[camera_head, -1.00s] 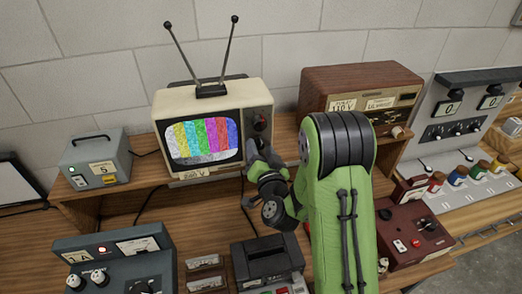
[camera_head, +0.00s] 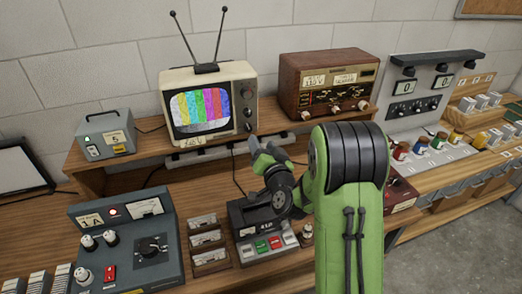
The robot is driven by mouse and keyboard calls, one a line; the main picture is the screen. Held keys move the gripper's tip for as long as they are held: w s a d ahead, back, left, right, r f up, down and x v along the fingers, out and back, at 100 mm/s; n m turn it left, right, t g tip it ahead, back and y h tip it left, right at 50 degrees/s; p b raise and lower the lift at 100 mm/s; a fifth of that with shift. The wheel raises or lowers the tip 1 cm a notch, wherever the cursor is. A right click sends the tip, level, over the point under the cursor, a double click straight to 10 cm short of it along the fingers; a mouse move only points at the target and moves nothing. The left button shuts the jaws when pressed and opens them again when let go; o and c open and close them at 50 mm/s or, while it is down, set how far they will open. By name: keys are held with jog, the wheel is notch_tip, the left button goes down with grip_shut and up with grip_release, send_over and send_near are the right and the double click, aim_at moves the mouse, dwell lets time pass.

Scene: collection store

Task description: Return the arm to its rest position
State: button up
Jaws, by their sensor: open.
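My green and black arm (camera_head: 348,195) reaches up from the bottom right of the head view and bends left. My gripper (camera_head: 262,150) is at its end, just below and right of the cream television (camera_head: 243,100). It is open, with nothing visible held in it. The fingers are small and partly covered by the wrist, so the gap between them is hard to make out. The television shows colour bars and stands on the wooden shelf.
A brown radio (camera_head: 325,75) stands right of the television, and a small grey box (camera_head: 103,140) left of it. Below are a grey control unit (camera_head: 130,255), a cassette device (camera_head: 268,240) and small cassettes (camera_head: 205,240). Coloured jars (camera_head: 420,145) sit on the right bench.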

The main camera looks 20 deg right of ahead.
jog(key=s+a+r+n+g+y, duration=0.4)
jog(key=s+a+n, duration=0.2)
jog(key=s+a, duration=0.15)
jog(key=s+d+f+g+h, duration=0.1)
jog(key=s+g, duration=0.3)
jog(key=s, duration=0.9)
jog(key=s+d+f+g+h+b, duration=0.1)
jog(key=s+g, duration=0.3)
jog(key=s, duration=0.9)
jog(key=shift+d+f+n+h, duration=0.3)
jog(key=shift+d+f+h, duration=0.05)
jog(key=shift+d+h, duration=0.35)
jog(key=shift+b, duration=0.3)
